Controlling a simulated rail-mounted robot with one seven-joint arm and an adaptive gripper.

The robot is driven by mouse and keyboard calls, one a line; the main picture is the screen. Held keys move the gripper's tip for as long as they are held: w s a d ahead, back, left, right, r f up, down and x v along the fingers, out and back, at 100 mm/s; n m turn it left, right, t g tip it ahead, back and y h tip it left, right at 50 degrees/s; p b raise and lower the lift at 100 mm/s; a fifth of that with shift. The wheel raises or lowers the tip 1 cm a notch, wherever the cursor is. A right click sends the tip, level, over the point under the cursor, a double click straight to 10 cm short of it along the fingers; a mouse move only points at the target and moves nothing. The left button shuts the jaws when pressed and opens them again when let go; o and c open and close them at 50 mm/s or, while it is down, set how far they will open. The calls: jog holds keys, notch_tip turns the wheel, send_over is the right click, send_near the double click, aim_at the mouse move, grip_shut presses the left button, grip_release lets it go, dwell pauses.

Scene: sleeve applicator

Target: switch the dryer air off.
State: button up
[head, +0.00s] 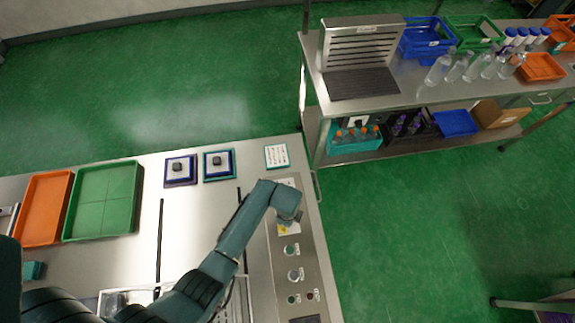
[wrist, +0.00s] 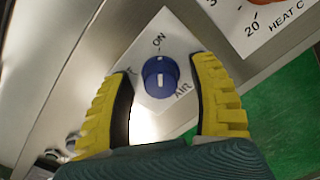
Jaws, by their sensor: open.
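The dryer air switch is a blue round knob (wrist: 159,77) on a white plate in the wrist view. The plate reads ON above the knob and AIR at its lower right; another label at the left is mostly covered by a finger. The knob's white mark points up, roughly towards ON. My gripper (wrist: 164,72) is open, with one yellow finger on each side of the knob and visible gaps between. Contact is not seen. In the head view my gripper (head: 287,222) is over the control panel (head: 316,243) and hides the knob.
A HEAT C dial (wrist: 262,3) sits close beside the knob plate. Several buttons line the panel, including a green one (head: 291,249). A green tray (head: 104,200) and an orange tray (head: 46,207) lie at the left. A side bench (head: 413,98) holds bottles.

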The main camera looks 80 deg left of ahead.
grip_shut()
jog(key=shift+r+n, duration=0.1)
jog(key=shift+n, duration=0.2)
jog(key=n+p, duration=0.2)
jog(key=n, duration=0.1)
jog(key=n+p, duration=0.2)
jog(key=n, duration=0.3)
jog(key=shift+n, duration=0.4)
jog(key=n+p, duration=0.1)
jog(key=n, duration=0.3)
jog(key=shift+n, duration=0.3)
jog(key=shift+d+n, duration=0.1)
jog(key=shift+n, duration=1.8)
